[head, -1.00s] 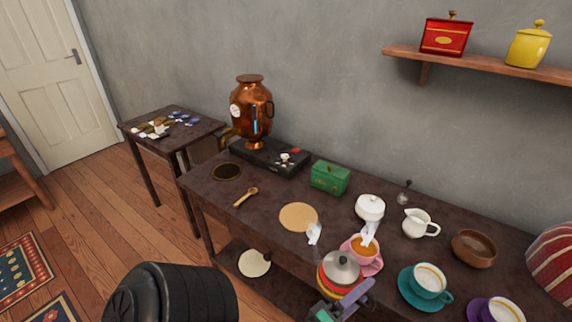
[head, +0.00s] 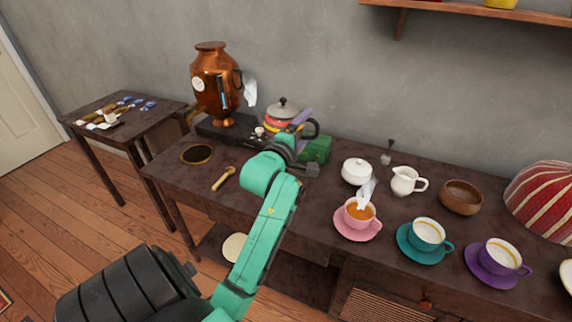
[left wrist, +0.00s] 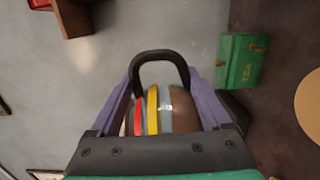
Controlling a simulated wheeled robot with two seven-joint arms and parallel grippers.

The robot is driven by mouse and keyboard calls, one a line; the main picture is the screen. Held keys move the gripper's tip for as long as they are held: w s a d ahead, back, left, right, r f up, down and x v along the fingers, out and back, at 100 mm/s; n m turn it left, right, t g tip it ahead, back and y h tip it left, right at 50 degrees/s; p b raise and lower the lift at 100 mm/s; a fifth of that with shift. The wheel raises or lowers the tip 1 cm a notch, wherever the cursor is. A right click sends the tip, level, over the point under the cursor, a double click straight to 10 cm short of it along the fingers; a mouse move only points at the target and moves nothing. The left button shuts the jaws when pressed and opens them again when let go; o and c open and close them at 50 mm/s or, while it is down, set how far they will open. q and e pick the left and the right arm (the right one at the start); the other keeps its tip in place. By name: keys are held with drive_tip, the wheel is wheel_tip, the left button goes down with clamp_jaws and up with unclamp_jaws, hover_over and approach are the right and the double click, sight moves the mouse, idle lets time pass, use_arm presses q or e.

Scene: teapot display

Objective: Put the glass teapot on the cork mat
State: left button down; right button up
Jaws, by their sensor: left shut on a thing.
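My left gripper (head: 297,127) is shut on the glass teapot (head: 283,112), which has a silver lid, red and yellow bands and a black handle. My right gripper is not in view.
The copper urn (head: 215,82) stands on a black base. The green tin (head: 316,150) is close to the teapot. A white sugar bowl (head: 356,171), pink cup (head: 359,213), milk jug (head: 405,181) and wooden bowl (head: 461,197) stand to the right. A spoon (head: 223,179) lies left.

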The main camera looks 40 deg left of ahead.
use_arm(q)
wheel_tip(320, 180, down, 20)
drive_tip(key=shift+d+r+b, duration=0.1)
drive_tip(key=shift+r+b, duration=0.15)
drive_tip(key=shift+b, duration=1)
drive_tip(key=shift+f, duration=0.15)
unclamp_jaws()
drive_tip(key=shift+f, duration=0.1)
